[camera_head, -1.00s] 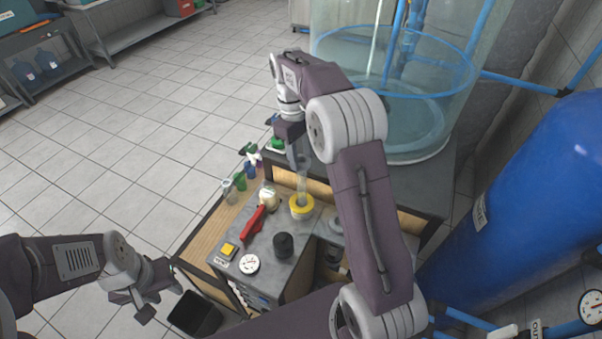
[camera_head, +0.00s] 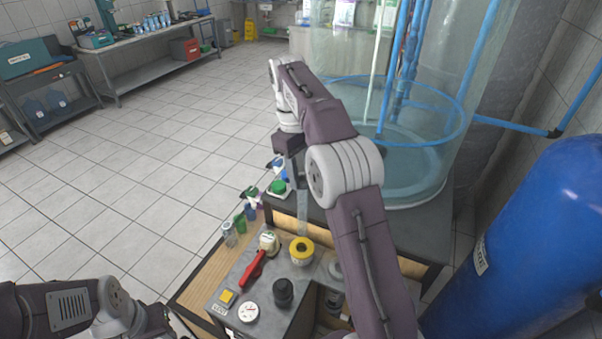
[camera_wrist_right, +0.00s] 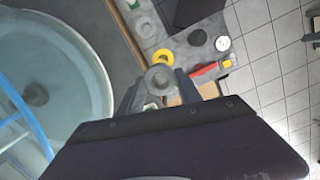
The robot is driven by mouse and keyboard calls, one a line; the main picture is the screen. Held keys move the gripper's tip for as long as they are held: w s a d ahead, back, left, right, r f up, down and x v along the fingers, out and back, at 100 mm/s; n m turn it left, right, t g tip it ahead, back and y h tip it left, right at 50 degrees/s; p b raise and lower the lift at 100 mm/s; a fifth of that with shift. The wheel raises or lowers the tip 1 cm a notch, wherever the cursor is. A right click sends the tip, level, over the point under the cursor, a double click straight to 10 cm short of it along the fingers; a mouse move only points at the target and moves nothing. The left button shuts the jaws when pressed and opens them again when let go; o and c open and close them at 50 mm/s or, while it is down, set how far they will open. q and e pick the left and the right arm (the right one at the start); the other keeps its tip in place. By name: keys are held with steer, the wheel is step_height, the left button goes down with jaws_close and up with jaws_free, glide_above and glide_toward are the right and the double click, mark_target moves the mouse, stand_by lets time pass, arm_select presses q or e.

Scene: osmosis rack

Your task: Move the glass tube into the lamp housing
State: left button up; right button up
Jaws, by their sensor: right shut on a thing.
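The clear glass tube (camera_head: 303,212) hangs upright below my right gripper (camera_head: 301,184), which is shut on it. In the right wrist view the tube (camera_wrist_right: 158,80) shows nearly end-on between the fingers (camera_wrist_right: 156,92). A yellow ring with a pale centre (camera_head: 301,251), which looks like the lamp housing's opening, sits on a grey-topped cabinet (camera_head: 238,273). It also shows in the right wrist view (camera_wrist_right: 163,56). The tube's lower end appears above and behind the ring, apart from it. My left gripper (camera_head: 165,322) is at the bottom left edge, partly cut off; its fingers are unclear.
Small bottles (camera_head: 240,224) stand left. A large clear tank (camera_head: 405,165) is behind, a blue cylinder (camera_head: 530,240) right.

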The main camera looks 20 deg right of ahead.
steer(key=s+d+f+p, duration=0.6)
steer(key=s+d+f, duration=0.2)
steer(key=s+d, duration=0.1)
steer(key=shift+s+f, duration=0.15)
steer(key=shift+s, duration=0.2)
steer(key=shift+d+p, duration=0.1)
steer(key=shift+p, duration=0.25)
stand_by(0.3)
steer(key=shift+p, duration=0.35)
stand_by(0.4)
steer(key=shift+f, duration=0.1)
stand_by(0.3)
steer(key=shift+f+b, duration=1.4)
steer(key=shift+f, duration=0.7)
